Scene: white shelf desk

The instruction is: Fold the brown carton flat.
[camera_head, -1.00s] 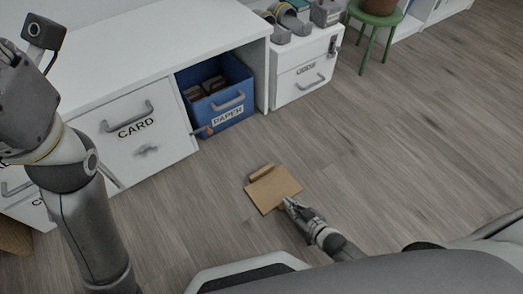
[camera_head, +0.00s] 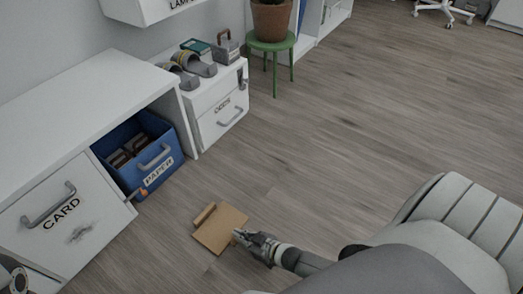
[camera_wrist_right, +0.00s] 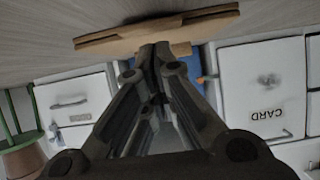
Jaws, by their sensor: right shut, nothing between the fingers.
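The brown carton (camera_head: 220,230) lies low and nearly flat on the wood floor, with a narrow flap (camera_head: 204,213) raised along its far-left edge. In the right wrist view the carton (camera_wrist_right: 115,40) shows edge-on as thin layers at the top of the picture. My right gripper (camera_head: 239,235) is shut and empty, with its tips at the carton's right edge. In the wrist view its closed fingertips (camera_wrist_right: 155,50) overlap the carton; I cannot tell whether they touch it. My left gripper is out of view; only a bit of my left arm shows at the bottom left corner.
A white desk with a CARD drawer (camera_head: 75,225) and a blue PAPER bin (camera_head: 155,178) stands to the left. A small white cabinet (camera_head: 222,108) and a green stool (camera_head: 271,45) with a plant pot are behind. The floor to the right is clear.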

